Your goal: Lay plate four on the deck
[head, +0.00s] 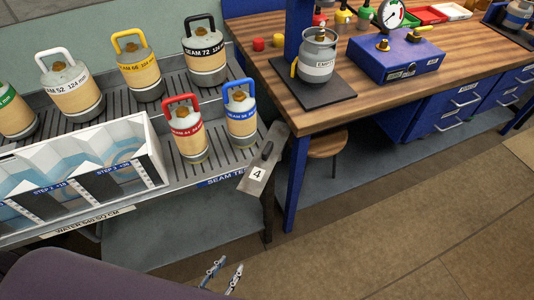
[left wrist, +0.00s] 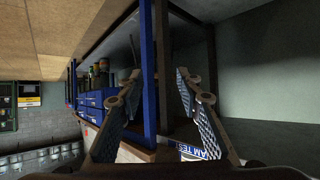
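Plate four (head: 254,186) is a grey metal plate with a dark grip and a white label reading 4. It is at the right front corner of the slatted metal bench, by the wooden table's leg; I cannot tell how it is supported. The slatted surface (head: 217,158), possibly the deck, bears several gas canisters. My left gripper (head: 226,268) is low at the bottom of the head view, below and apart from the plate. In the left wrist view its fingers (left wrist: 159,80) are spread with nothing between them. My right gripper is out of view.
Red (head: 186,135) and blue-handled (head: 240,115) canisters stand near the bench's front right. A white stepped water tank (head: 150,160) fills its front left. The wooden table (head: 283,90) with a blue leg (head: 296,180) is to the right. The floor in front is clear.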

